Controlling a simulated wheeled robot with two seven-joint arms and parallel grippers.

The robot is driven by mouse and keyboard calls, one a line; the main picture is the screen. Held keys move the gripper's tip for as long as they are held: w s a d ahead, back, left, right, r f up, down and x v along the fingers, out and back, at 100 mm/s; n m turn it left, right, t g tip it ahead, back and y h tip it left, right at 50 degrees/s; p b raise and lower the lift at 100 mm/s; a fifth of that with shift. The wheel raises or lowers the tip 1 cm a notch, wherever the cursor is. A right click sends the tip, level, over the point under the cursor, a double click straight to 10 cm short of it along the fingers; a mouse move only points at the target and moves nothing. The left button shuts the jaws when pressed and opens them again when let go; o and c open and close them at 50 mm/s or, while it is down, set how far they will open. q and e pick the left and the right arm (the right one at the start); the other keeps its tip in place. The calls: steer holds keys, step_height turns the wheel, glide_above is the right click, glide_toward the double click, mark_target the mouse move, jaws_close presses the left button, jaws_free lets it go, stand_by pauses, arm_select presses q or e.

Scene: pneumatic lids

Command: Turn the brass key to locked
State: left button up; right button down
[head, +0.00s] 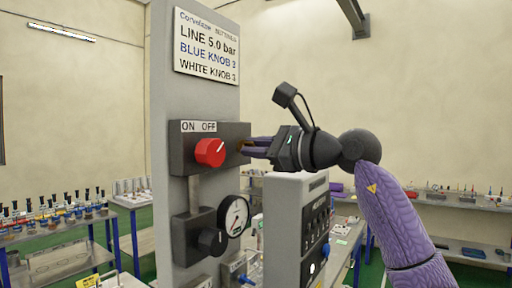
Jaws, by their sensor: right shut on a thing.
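My right gripper (249,147) reaches in from the right, with its purple fingers against the right side of the dark valve box (190,163). It is shut on the brass key (241,146), of which only a small brownish-gold bit shows at the fingertips. The fingers hide the rest, so I cannot tell its turn position. A red knob (210,152) with a white pointer line is on the front of the box, under an ON OFF label (199,127). My left gripper is not in view.
A grey column (190,95) carries the box, a sign (206,45), a black knob (212,241) and a round gauge (234,216). A grey switch unit (293,215) stands below my right gripper. Tables with bottles (52,212) are at the left, and shelves (450,199) at the right.

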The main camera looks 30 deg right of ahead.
steer(key=shift+m, duration=0.3)
steer(key=m+p, duration=0.4)
steer(key=m, duration=1.3)
steer(key=shift+d+p, duration=0.1)
steer(key=shift+p, duration=0.2)
steer(key=shift+m, duration=0.3)
steer(key=c, duration=0.8)
jaws_free()
steer(key=shift+o, duration=0.2)
